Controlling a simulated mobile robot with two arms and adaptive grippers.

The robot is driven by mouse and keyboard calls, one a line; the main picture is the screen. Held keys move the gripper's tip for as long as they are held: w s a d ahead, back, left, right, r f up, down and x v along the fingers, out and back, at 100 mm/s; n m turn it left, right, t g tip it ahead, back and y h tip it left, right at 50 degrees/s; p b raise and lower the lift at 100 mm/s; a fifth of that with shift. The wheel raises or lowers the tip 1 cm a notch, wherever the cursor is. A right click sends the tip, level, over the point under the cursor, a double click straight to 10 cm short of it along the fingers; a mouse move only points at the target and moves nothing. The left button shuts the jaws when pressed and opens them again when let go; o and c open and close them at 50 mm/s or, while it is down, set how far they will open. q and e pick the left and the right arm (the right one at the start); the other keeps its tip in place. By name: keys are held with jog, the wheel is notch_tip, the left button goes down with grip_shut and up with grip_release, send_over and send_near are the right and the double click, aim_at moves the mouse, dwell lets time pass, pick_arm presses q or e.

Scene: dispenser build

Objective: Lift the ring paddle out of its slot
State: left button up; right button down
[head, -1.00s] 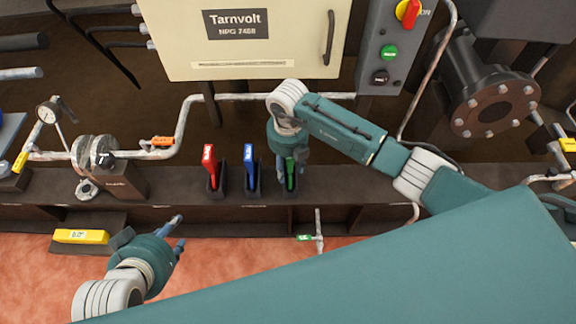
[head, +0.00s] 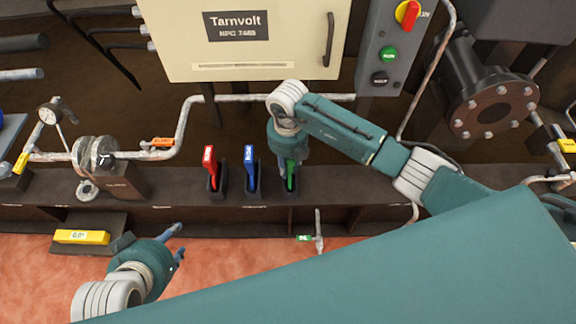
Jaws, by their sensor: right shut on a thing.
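Three paddles stand upright in dark slotted holders on the ledge: a red one (head: 210,165), a blue one (head: 250,168) and a green one (head: 291,177). No ring shape shows on any of them, so I cannot tell by shape which is the ring paddle. My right gripper (head: 287,172) points down over the green paddle and is shut on it, hiding part of it. The green paddle's lower end is in its holder. My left gripper (head: 179,243) is low at the left, in front of the ledge, its fingers apart and empty.
A cream cabinet (head: 180,50) hangs above the ledge, with a grey button panel (head: 385,70) beside it. A pipe (head: 180,130) runs behind the paddles. A yellow block (head: 82,237) lies left of my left gripper. A green-tagged valve (head: 318,235) is below the holders.

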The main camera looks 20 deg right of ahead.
aim_at(290, 162)
jog(key=shift+r+p, duration=0.45)
jog(key=shift+r, duration=0.2)
pick_arm(q)
jog(key=shift+s+a+f+g+y+p, duration=0.55)
jog(key=shift+s+a+f+g, duration=0.9)
jog(key=shift+s, duration=2.55)
pick_arm(e)
jog(key=shift+r, duration=0.65)
jog(key=shift+r+p, duration=1.3)
jog(key=shift+r, duration=0.15)
jog(key=shift+r+p, duration=0.65)
jog(key=shift+r, duration=0.1)
jog(key=shift+r+p, duration=0.45)
jog(key=shift+r, duration=0.05)
jog(key=shift+r+p, duration=0.55)
jog(key=shift+r, duration=0.05)
pick_arm(q)
notch_tip(290, 162, down, 18)
jog(key=s+g+p, duration=0.1)
jog(key=s+g, duration=0.1)
jog(key=shift+d+f, duration=0.15)
jog(key=shift+d, duration=0.15)
pick_arm(e)
jog(key=shift+r, duration=0.75)
pick_arm(q)
jog(key=shift+s+f, duration=0.1)
pick_arm(e)
jog(key=shift+w+r, duration=0.1)
jog(key=shift+r, duration=0.05)
